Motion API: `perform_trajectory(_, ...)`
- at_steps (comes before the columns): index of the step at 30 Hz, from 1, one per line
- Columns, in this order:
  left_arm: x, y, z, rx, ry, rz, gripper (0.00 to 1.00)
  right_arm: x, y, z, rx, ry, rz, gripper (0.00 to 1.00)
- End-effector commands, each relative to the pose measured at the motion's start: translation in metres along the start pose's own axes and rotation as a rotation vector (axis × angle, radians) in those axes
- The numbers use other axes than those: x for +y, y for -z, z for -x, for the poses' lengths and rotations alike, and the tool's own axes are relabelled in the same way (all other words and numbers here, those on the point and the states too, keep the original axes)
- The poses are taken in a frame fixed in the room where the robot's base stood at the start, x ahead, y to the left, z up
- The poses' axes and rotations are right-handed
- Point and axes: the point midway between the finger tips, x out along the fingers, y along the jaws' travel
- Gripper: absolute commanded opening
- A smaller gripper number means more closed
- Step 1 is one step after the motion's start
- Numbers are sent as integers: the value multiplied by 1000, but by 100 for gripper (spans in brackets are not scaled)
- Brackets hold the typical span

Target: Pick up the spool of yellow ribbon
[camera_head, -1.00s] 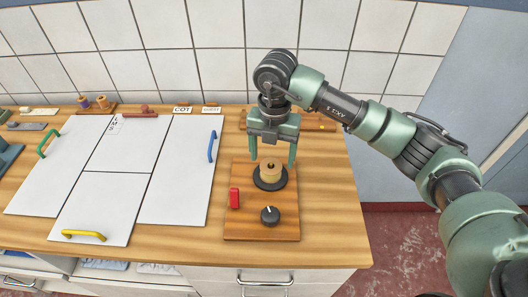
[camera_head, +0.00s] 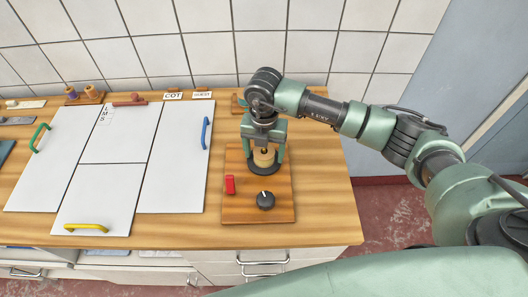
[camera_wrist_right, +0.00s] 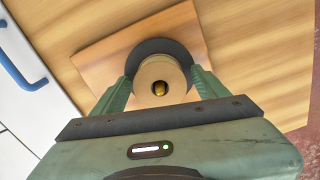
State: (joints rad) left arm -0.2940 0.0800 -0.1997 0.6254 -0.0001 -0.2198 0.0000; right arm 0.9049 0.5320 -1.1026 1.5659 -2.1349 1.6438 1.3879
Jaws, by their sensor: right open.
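A tan-yellow spool (camera_head: 264,157) stands upright on a round black disc (camera_head: 266,171) on a brown wooden board. In the right wrist view, the spool (camera_wrist_right: 160,80) shows from above, with a pale top and a dark centre hole with a brassy core. Ribbon is hard to make out. My right gripper (camera_head: 265,160) is open and points down, one finger on each side of the spool. In the right wrist view, the fingers (camera_wrist_right: 162,85) flank the spool, and I cannot tell whether they touch it. My left gripper is out of view.
The wooden board (camera_head: 238,207) carries a red switch (camera_head: 230,184) and a black knob (camera_head: 266,200) in front of the spool. White panels with a blue handle (camera_head: 206,133) and a yellow handle (camera_head: 85,228) lie left. Small spools (camera_head: 91,91) stand at the back left. A tiled wall rises behind.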

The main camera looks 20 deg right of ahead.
Motion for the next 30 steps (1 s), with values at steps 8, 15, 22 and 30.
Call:
perform_trajectory(8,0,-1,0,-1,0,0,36,0,0,0,0,0,0,24)
perform_trajectory(15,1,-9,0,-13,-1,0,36,0,0,1,0,-1,0,2)
perform_trajectory(22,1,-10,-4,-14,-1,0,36,1,-1,8,-1,-3,0,2)
perform_trajectory(30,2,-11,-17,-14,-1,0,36,2,-1,48,-4,-5,2,2)
